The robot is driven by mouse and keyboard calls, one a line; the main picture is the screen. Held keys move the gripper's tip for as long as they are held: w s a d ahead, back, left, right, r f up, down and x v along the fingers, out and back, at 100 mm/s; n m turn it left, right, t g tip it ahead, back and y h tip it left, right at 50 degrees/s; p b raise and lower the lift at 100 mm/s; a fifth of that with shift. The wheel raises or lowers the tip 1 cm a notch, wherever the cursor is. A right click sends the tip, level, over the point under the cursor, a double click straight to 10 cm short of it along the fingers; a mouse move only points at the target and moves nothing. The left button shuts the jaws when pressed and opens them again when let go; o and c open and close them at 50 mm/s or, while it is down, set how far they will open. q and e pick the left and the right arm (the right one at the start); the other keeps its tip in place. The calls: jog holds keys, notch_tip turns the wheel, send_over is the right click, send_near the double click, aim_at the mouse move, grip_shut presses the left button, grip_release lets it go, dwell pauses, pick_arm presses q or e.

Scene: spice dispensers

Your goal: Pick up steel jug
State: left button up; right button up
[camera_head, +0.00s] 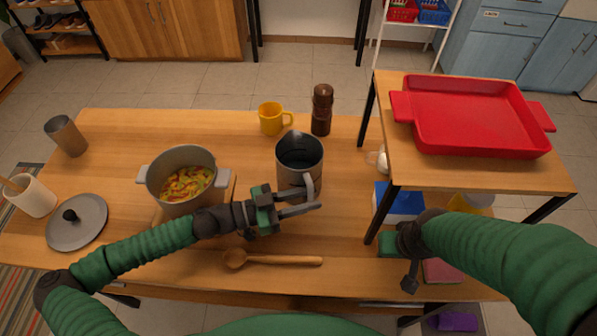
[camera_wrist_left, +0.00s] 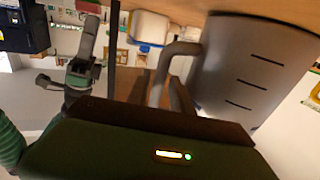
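The steel jug (camera_head: 299,156) stands upright on the wooden table, its handle (camera_head: 310,187) facing me. My left gripper (camera_head: 305,203) is at the handle, low on the jug's near side. Its two fingers show apart, with the handle close to them. In the left wrist view the grey jug body (camera_wrist_left: 255,70) with dark level marks fills the right, and its handle (camera_wrist_left: 172,65) comes down by the fingers. Whether the fingers touch the handle is hidden. My right gripper (camera_head: 410,280) hangs at the table's right front, away from the jug; its finger gap is unclear.
A pot of food (camera_head: 185,182) stands left of the jug, near my left arm. A yellow mug (camera_head: 272,118) and a brown grinder (camera_head: 321,110) stand behind it. A wooden spoon (camera_head: 275,260) lies in front. A raised shelf with a red tray (camera_head: 475,115) is at right.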

pick_arm(q)
jog(key=x, duration=0.4)
jog(key=shift+s+a, duration=0.1)
jog(key=shift+a, duration=0.05)
grip_shut()
jog(key=shift+r, duration=0.1)
dwell(1.0)
